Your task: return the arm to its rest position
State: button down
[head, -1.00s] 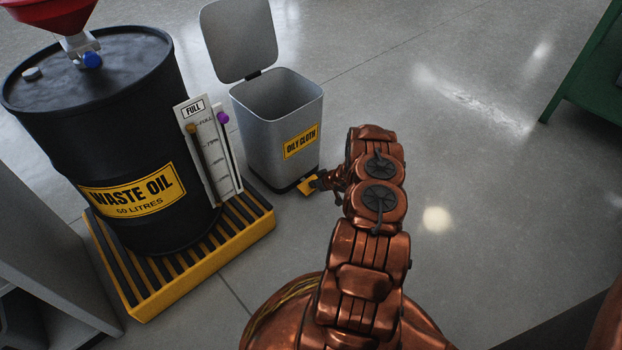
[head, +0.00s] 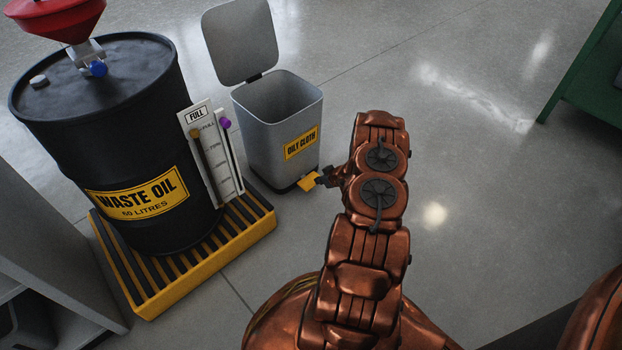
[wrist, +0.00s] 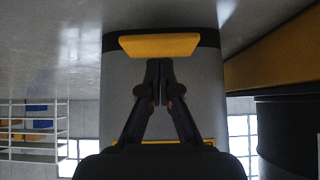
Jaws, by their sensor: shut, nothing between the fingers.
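My copper arm reaches forward from the bottom of the head view. My gripper (wrist: 160,95) shows in the wrist view with its two dark fingers together at the tips and nothing between them. The fingertips are close to the yellow pedal (wrist: 158,45) of the grey bin; whether they touch it I cannot tell. In the head view the pedal (head: 308,181) is at the bin's foot, just left of my wrist, and the fingers are mostly hidden there. The grey bin (head: 262,140), labelled OILY CLOTH, stands with its lid (head: 240,40) raised upright.
A black waste oil drum (head: 95,130) with a red funnel (head: 55,18) stands on a yellow spill pallet (head: 200,268) at left. A grey cabinet (head: 45,255) is at lower left. A green bench (head: 590,75) is at upper right. The floor on the right is clear.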

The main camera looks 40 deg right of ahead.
jog(key=shift+s+r, duration=0.15)
jog(key=shift+r, duration=0.15)
dwell(0.4)
jog(key=w+d+r+g+h+p, duration=0.1)
jog(key=w+r+p, duration=0.15)
jog(key=r, duration=0.55)
jog(key=w+d+r+g+h+p, duration=0.1)
jog(key=r+p, duration=0.3)
jog(key=r, duration=0.5)
jog(key=s+a+r+g+h+p, duration=0.1)
jog(key=a+r+p, duration=0.3)
jog(key=r, duration=0.8)
jog(key=s+a+r+m+g+h+p, duration=0.1)
jog(key=a+r+p, duration=0.25)
jog(key=r, duration=0.75)
jog(key=s+a+r+g+p, duration=0.1)
jog(key=a+r+p, duration=0.3)
jog(key=r, duration=0.8)
jog(key=s+a+r+g+y+p, duration=0.1)
jog(key=s+a+r+g+p, duration=0.1)
jog(key=s+a+r+p, duration=0.9)
jog(key=s+a+r+g+y+p, duration=0.1)
jog(key=s+a+r+p, duration=0.3)
jog(key=s+a+r, duration=0.95)
jog(key=s+a+r+n+g+y+p, duration=0.1)
jog(key=s+a+r+g+y+p, duration=0.1)
jog(key=s+a+r+p, duration=0.4)
jog(key=s+a+r, duration=0.3)
jog(key=s+r, duration=0.1)
jog(key=shift+a+r, duration=0.35)
